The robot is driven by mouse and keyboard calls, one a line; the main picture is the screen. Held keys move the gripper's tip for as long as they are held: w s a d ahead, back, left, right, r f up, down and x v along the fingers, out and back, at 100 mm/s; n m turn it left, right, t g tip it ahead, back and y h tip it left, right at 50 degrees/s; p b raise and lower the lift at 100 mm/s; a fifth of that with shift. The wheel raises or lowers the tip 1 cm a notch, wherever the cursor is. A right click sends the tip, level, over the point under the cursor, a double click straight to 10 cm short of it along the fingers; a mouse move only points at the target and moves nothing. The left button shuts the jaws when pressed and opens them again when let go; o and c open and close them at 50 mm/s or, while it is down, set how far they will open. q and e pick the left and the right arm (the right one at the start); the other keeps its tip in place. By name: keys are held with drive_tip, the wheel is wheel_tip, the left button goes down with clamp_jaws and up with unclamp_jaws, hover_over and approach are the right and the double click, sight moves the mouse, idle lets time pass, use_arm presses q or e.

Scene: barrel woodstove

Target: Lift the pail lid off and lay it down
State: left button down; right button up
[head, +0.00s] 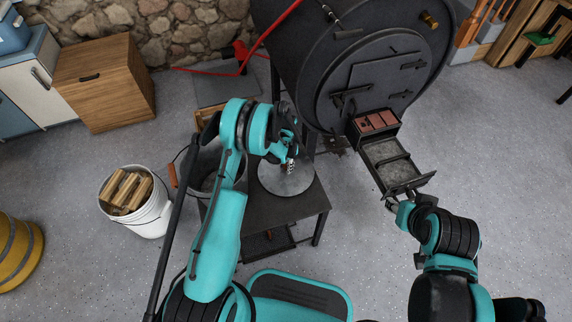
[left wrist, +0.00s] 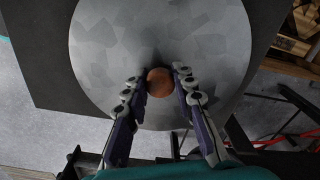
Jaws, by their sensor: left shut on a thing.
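The pail lid (head: 285,183) is a round, flat, grey galvanized disc with a copper-brown knob (left wrist: 160,82). My left gripper (head: 290,166) is shut on the knob, with one finger on each side of it in the left wrist view. The lid is level over the dark low table (head: 308,206); I cannot tell whether it touches the top. The grey metal pail (head: 208,158) stands open left of the table, partly hidden by my left arm. My right gripper (head: 398,207) is by the front of the stove's ash drawer; its finger opening is unclear.
The black barrel stove (head: 290,50) stands at the back, its ash drawer (head: 390,165) pulled out on the right. A white bucket of split wood (head: 150,215) stands left of the pail. A wooden cabinet (head: 105,85) is at the back left. Open floor lies at the right.

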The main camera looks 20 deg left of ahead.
use_arm(q)
drive_tip(key=c, duration=1.2)
unclamp_jaws()
drive_tip(key=shift+o, duration=0.2)
wheel_tip(320, 180, up, 12)
